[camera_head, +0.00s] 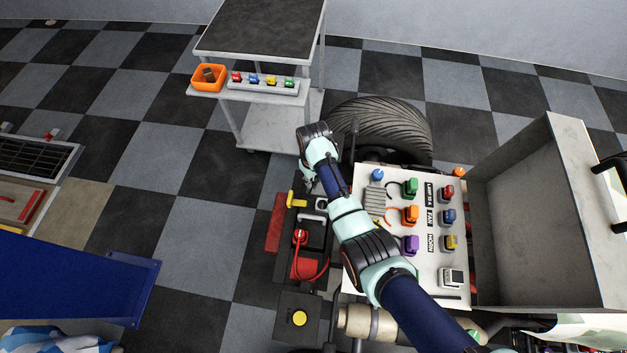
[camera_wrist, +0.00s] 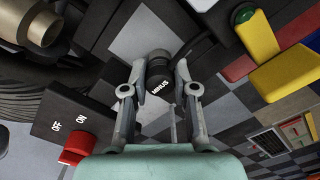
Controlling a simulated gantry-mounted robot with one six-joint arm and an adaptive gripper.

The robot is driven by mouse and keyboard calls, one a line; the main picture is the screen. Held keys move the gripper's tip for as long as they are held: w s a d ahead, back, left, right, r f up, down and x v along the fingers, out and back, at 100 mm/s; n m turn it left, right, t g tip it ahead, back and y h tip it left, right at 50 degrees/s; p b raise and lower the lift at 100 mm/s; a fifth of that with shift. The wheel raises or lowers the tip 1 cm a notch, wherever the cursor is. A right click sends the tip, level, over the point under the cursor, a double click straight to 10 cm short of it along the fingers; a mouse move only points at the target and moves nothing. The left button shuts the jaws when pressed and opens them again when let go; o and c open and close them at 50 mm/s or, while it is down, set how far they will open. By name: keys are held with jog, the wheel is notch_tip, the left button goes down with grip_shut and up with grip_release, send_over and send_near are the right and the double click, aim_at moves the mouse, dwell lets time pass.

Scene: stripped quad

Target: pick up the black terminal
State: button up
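The black terminal (camera_wrist: 158,74) is a round black piece with white lettering that reads MINUS. In the wrist view it sits between the two fingertips of my gripper (camera_wrist: 160,68), with a finger close against each side and no clear gap. My gripper looks shut on it. In the head view my gripper (camera_head: 308,175) points down left of the white panel, beside the dark tyre. The terminal cannot be made out there. Whether it touches anything behind it is hard to tell.
A white panel (camera_head: 420,272) with coloured plugs lies right of my arm. A red-knobbed ON/OFF switch (camera_wrist: 78,148) is left in the wrist view. A tyre (camera_head: 390,122) and a grey cart (camera_head: 262,32) stand behind. Checkered floor (camera_head: 190,225) is open to the left.

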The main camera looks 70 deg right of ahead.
grip_shut()
jog(key=shift+r, duration=0.1)
notch_tip(320, 180, up, 20)
jog(key=p, duration=0.8)
jog(key=s+a+m+p, duration=0.1)
jog(key=m+p, duration=0.1)
jog(key=p, duration=0.1)
jog(key=s+a+m+p, duration=0.1)
jog(key=a+p, duration=0.1)
jog(key=p, duration=0.2)
jog(key=s+a+m+p, duration=0.1)
jog(key=m+p, duration=0.1)
jog(key=p, duration=0.1)
jog(key=shift+s+a+m, duration=0.25)
jog(key=shift+m, duration=0.05)
